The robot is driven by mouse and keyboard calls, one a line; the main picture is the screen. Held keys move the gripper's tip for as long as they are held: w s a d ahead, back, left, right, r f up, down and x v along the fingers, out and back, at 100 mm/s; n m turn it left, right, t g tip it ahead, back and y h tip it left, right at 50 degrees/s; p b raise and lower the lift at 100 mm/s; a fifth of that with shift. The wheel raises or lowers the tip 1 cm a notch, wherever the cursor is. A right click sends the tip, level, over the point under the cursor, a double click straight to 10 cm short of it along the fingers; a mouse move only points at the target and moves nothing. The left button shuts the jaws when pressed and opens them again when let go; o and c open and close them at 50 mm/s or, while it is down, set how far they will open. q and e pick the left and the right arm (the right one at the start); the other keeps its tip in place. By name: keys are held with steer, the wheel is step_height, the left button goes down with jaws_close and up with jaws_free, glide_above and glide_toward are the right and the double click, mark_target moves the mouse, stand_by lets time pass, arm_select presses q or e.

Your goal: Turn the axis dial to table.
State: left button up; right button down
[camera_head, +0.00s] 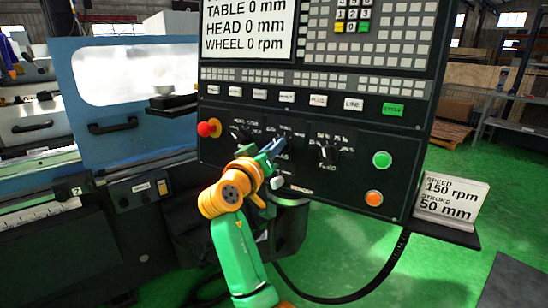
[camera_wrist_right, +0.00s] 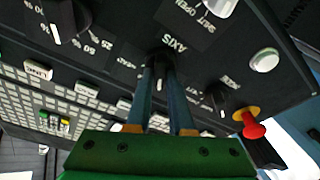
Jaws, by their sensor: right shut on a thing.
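My left gripper is not in view.
Another dial (camera_head: 328,155) is right of my gripper. A red emergency button (camera_head: 207,129) is left; green (camera_head: 382,159) and orange (camera_head: 374,198) buttons are right. The screen (camera_head: 248,30) reads TABLE 0 mm, HEAD 0 mm, WHEEL 0 rpm. A sign (camera_head: 452,198) reads 150 rpm, 50 mm.

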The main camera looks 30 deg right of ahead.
steer(key=m+b, duration=0.2)
steer(key=m, duration=0.1)
steer(key=shift+f+g+h, duration=0.25)
steer(key=shift+g+h, duration=0.15)
steer(key=shift+r+m+g+h+b, duration=0.15)
steer(key=shift+m+b, duration=0.25)
steer(key=shift+m, duration=0.45)
steer(key=shift+r+m+g+h+b, duration=0.15)
steer(key=shift+m+g+b, duration=0.2)
steer(key=shift+m, duration=0.5)
steer(key=shift+f, duration=0.1)
steer(key=c, duration=0.8)
jaws_free()
steer(key=b+v, duration=0.2)
steer(key=v, duration=0.5)
steer(key=shift+b, duration=0.4)
